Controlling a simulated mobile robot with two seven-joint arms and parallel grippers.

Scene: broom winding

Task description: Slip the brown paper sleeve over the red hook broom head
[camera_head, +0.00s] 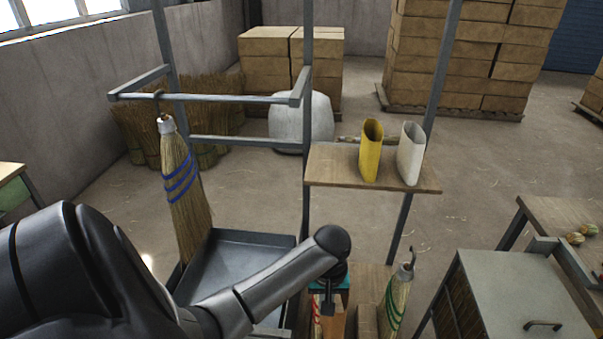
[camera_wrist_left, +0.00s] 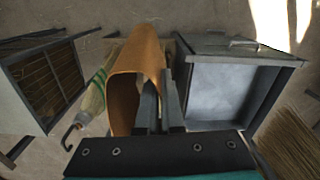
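The brown paper sleeve (camera_wrist_left: 137,62) fills the middle of the left wrist view, its open end toward the camera. My left gripper (camera_wrist_left: 160,105) has one finger inside the sleeve mouth and one outside, pinching its wall. In the head view my left gripper (camera_head: 328,300) points down, with the brown sleeve (camera_head: 335,322) just below it. A narrow red-marked piece (camera_head: 316,318) shows beside the sleeve, mostly hidden by my arm; it may be the red hook broom head. I cannot tell whether the sleeve is around it. My right gripper is not in view.
A green-banded broom with a hook (camera_head: 397,300) stands right of the sleeve. A blue-banded broom (camera_head: 183,190) hangs over a grey metal tray (camera_head: 262,241). Yellow (camera_head: 371,152) and white (camera_head: 410,155) sleeves stand on a wooden shelf (camera_head: 335,172). A grey-topped cabinet (camera_head: 510,290) is at right.

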